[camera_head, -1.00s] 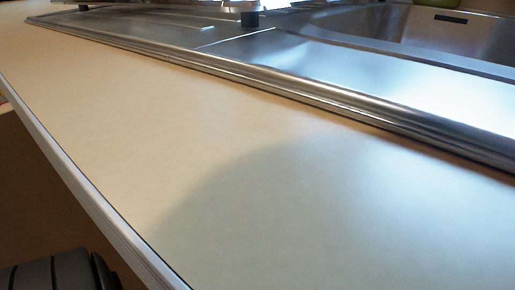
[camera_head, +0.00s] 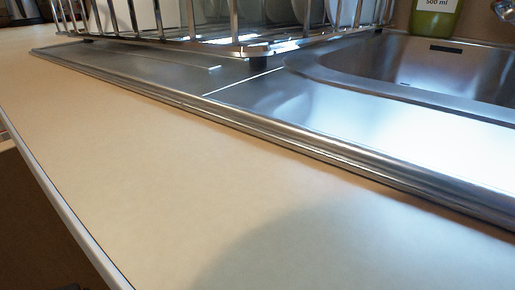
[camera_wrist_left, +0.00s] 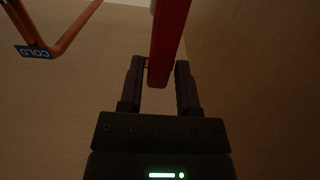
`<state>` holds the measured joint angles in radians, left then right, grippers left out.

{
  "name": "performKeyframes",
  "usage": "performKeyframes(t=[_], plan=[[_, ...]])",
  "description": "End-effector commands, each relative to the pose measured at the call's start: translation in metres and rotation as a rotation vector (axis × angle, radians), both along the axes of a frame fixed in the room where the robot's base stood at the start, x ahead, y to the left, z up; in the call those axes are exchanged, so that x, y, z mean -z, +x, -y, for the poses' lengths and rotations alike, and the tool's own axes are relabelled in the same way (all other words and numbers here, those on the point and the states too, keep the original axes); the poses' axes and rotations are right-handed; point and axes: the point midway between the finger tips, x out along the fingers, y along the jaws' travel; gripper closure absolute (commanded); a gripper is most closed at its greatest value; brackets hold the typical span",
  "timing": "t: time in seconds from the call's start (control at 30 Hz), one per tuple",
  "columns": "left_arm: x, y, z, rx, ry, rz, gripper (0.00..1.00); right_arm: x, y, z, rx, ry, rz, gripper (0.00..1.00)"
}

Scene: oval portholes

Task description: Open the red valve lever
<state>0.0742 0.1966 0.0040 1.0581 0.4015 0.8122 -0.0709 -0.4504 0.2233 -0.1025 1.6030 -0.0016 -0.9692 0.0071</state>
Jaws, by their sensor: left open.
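The red lever (camera_wrist_left: 170,42) shows in the left wrist view as a long red bar coming down from the top edge. My left gripper (camera_wrist_left: 160,66) is open, with its two dark fingers on either side of the lever's lower end. The lever's end lies between the fingers in the picture; I cannot tell whether either finger touches it. The lever's pivot and valve body are out of view. The head view shows neither the lever nor a gripper. My right gripper is not in view.
An orange bent pipe or handle (camera_wrist_left: 75,28) with a blue COLD tag (camera_wrist_left: 34,52) is at the wrist view's upper left. The head view shows a bare worktop (camera_head: 150,170), a steel sink (camera_head: 440,75), a dish rack (camera_head: 230,45) and a green bottle (camera_head: 434,20).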

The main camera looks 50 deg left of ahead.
Motion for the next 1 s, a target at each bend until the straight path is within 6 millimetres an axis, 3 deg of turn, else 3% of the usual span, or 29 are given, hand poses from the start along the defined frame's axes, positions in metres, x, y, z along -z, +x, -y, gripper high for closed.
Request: performKeyframes(t=[0.03,0.1,0.43,0.8,1.0], plan=[[0.000,0.000,0.000,0.000,0.001,0.000,0.46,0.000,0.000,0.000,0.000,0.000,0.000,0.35],[0.000,0.000,0.000,0.000,0.001,-0.001,0.35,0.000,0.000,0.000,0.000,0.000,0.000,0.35],[0.000,-0.006,0.001,0.000,0.001,-0.003,0.35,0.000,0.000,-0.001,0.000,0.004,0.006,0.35],[-0.001,-0.078,0.019,0.000,0.000,-0.004,0.35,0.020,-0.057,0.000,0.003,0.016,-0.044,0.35],[0.000,-0.096,0.023,0.000,0.000,-0.003,0.35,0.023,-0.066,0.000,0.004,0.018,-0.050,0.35]])
